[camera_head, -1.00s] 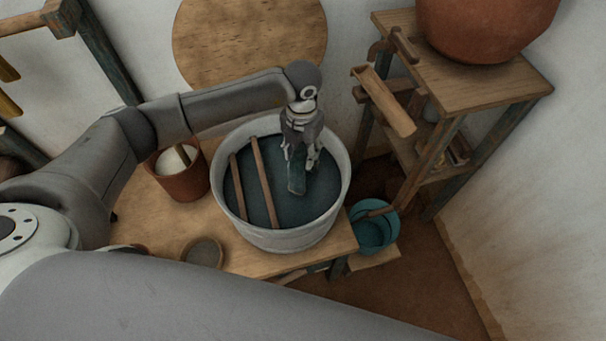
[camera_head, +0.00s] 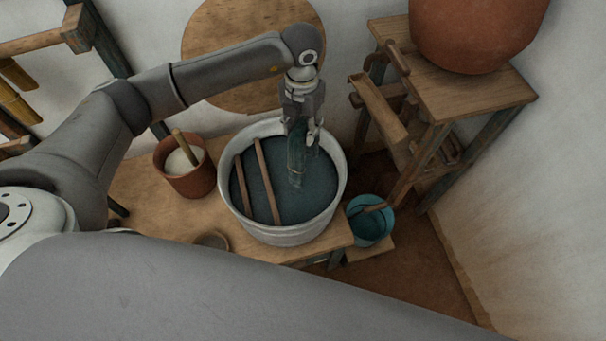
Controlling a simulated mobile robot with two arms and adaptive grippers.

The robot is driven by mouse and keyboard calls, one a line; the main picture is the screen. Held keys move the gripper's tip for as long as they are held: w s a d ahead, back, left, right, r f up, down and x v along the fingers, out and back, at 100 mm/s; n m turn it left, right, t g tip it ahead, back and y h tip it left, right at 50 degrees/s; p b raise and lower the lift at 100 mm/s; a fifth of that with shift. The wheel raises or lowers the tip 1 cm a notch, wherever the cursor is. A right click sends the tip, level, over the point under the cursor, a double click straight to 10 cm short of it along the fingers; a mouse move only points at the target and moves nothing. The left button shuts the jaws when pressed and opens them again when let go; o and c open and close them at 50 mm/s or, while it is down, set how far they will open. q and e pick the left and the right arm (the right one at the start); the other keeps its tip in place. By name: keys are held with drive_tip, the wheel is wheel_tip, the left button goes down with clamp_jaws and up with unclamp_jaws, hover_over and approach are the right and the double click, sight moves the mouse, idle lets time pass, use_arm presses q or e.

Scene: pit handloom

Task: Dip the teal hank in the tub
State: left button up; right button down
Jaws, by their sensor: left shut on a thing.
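The tub (camera_head: 284,235) is a round whitish vessel on the wooden table, filled with dark blue-green liquid. Two wooden sticks lie across its left half. My left gripper (camera_head: 301,136) points down over the right half of the tub, shut on the teal hank (camera_head: 297,160). The hank hangs below the fingers, and its lower end is at the liquid; how deep it reaches is hard to tell against the dark surface. My right gripper is not in view.
A terracotta pot (camera_head: 187,184) with white contents and a stick stands left of the tub. A teal bucket (camera_head: 370,228) is at lower right. A wooden stand (camera_head: 470,96) bearing a big clay pot (camera_head: 476,32) stands at right. A round board (camera_head: 235,95) leans behind.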

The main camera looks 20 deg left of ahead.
use_arm(q)
wheel_tip(320, 180, up, 6)
drive_tip(key=p, duration=0.3)
drive_tip(key=shift+r, duration=0.4)
idle(1.2)
